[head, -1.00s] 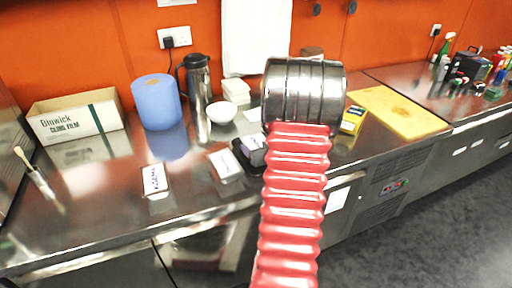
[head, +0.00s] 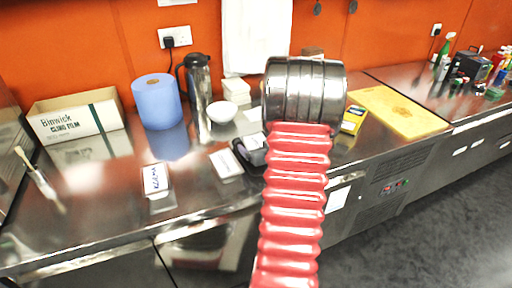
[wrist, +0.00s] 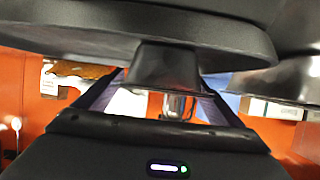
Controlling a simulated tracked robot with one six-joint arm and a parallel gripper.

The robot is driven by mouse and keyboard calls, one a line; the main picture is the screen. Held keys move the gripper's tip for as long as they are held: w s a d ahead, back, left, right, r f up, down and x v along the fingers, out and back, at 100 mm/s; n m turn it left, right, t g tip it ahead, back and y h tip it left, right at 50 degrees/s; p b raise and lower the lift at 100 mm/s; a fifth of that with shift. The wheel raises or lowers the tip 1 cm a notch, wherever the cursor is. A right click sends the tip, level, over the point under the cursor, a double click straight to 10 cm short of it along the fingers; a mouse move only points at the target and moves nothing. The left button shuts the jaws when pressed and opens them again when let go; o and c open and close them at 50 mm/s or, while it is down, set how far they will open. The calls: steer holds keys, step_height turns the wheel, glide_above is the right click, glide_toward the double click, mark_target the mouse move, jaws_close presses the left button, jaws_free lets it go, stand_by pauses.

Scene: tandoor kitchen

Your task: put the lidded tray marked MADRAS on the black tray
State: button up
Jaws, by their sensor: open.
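In the head view a lidded tray marked KORMA (head: 156,180) lies on the steel counter. A second lidded tray (head: 226,163) lies to its right; its label is too small to read. A dark object with a pale patch (head: 254,143) lies further right, partly behind my arm; I cannot tell whether it is another lidded tray. I cannot make out the word MADRAS, nor a black tray for certain. My gripper is hidden behind my arm in the head view. In the wrist view my gripper (wrist: 160,78) is open, its dark jaws apart; no tray is visible between them.
A cling film box (head: 75,120), blue paper roll (head: 157,102), steel flask (head: 197,85) and white bowl (head: 222,112) stand along the back. A yellow board (head: 397,110) lies right of my arm. The counter's front left is mostly clear.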

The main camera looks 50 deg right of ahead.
steer(key=v, duration=1.1)
steer(key=shift+s+a+r, duration=0.1)
steer(key=shift+s+r, duration=0.05)
steer(key=shift+s, duration=0.2)
steer(key=shift+s+a, duration=0.1)
stand_by(0.4)
steer(key=w+a+r+n+g, duration=0.1)
steer(key=w+a+r, duration=0.15)
steer(key=a, duration=0.35)
steer(key=w+a+r+g+y, duration=0.1)
steer(key=w+a+r, duration=0.1)
steer(key=a+r, duration=0.3)
steer(key=w+a+r+n+g, duration=0.1)
steer(key=w+a+r, duration=0.15)
steer(key=a, duration=0.45)
steer(key=s+a+r+n+g+y, duration=0.1)
steer(key=s+a, duration=0.4)
steer(key=a, duration=0.8)
steer(key=s+a+r+n+g+y, duration=0.1)
steer(key=s+a+y, duration=0.4)
steer(key=a, duration=0.8)
steer(key=shift+s+a+n+g, duration=0.3)
steer(key=shift+s+n+g, duration=0.3)
steer(key=shift+n, duration=0.5)
